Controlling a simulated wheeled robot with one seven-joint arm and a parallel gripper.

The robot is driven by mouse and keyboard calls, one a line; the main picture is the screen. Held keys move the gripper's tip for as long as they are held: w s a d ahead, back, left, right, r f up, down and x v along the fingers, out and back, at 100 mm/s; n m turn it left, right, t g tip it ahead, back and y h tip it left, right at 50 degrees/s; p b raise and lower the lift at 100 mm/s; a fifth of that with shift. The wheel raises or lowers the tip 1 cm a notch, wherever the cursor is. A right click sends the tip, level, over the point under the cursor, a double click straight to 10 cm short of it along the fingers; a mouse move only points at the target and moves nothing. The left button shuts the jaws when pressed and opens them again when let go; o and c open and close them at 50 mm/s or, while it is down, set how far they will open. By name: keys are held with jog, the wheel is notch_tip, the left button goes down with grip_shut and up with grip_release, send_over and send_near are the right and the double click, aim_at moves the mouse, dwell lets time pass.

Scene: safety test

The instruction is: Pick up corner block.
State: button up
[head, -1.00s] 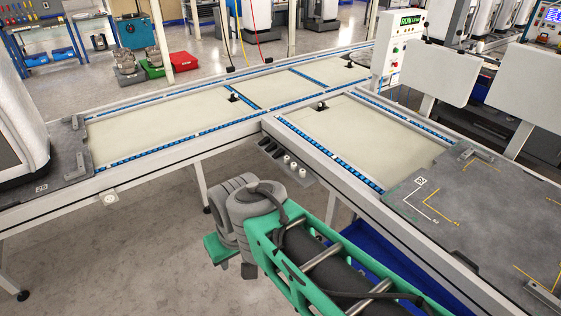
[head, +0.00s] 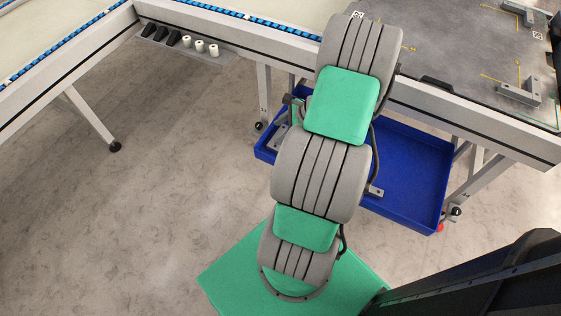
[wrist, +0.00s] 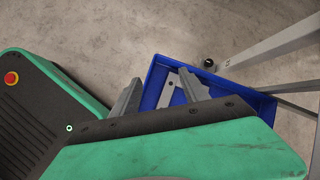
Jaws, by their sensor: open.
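A blue bin (head: 420,165) stands on the floor under the table edge, and its rim also shows in the wrist view (wrist: 235,92). Light grey metal pieces, apparently corner blocks, lie in it: one (head: 278,138) at the left and a small piece (head: 375,191) by my arm. In the wrist view a grey piece (wrist: 168,93) shows between the fingers. My gripper (wrist: 160,77) is open, its fingers apart above the bin's corner, holding nothing visible. In the head view my arm hides most of the gripper and part of the bin.
The grey fixture plate (head: 450,55) on the table carries angled brackets (head: 518,92) at the right. Table legs (head: 264,95) stand close around the bin. A small rack with white and black parts (head: 200,46) hangs from the table's side. Floor at the left is clear.

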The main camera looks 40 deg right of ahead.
jog(key=s+d+f+m+b, duration=0.1)
jog(key=f+m, duration=0.1)
jog(key=f, duration=0.2)
jog(key=s+d+f+m+t+b, duration=0.1)
jog(key=d+f+m, duration=0.1)
jog(key=f, duration=0.1)
jog(key=s+d+f+m+t+b, duration=0.1)
jog(key=s+d+f+m, duration=0.1)
jog(key=f+m, duration=0.1)
jog(key=shift+d+f, duration=0.1)
jog(key=shift+f, duration=0.75)
jog(key=b+x, duration=0.1)
jog(key=x, duration=0.1)
jog(key=b+x, duration=0.1)
jog(key=x, duration=0.1)
jog(key=b+x, duration=0.1)
jog(key=x, duration=0.1)
jog(key=shift+w+r, duration=0.2)
jog(key=shift+w, duration=0.15)
jog(key=shift+w+f+h, duration=0.2)
jog(key=shift+w+h, duration=0.1)
jog(key=shift+w, duration=0.05)
jog(key=shift+c, duration=0.3)
grip_shut()
jog(key=shift+r, duration=0.1)
